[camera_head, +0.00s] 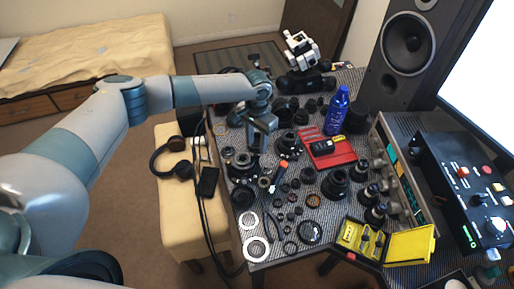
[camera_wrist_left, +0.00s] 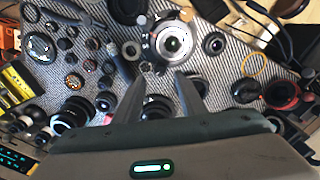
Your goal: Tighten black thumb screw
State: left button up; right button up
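My left gripper (camera_head: 259,146) hangs over the left middle of the crowded table. It also shows in the left wrist view (camera_wrist_left: 160,79), its two fingers apart with nothing visible held between them. A black ring-shaped lens part (camera_wrist_left: 155,106) lies below, seen in the gap between the fingers. A lens part with a bright silver ring (camera_wrist_left: 172,42) lies just beyond the fingertips. Several small black parts (camera_wrist_left: 73,81) lie on the mat to the left in the wrist view. I cannot tell which of them is the black thumb screw. My right gripper is in neither view.
Lens parts crowd the patterned table mat (camera_head: 272,224). A blue bottle (camera_head: 337,112), a red tray (camera_head: 340,157) and an open yellow case (camera_head: 408,246) stand to the right. A speaker (camera_head: 408,50) stands behind. Headphones (camera_head: 172,160) lie on a beige seat at left.

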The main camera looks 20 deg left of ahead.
aim_at(257, 154)
pick_arm(q)
jog(key=shift+f+p, duration=0.45)
jog(key=shift+f, duration=2)
grip_shut()
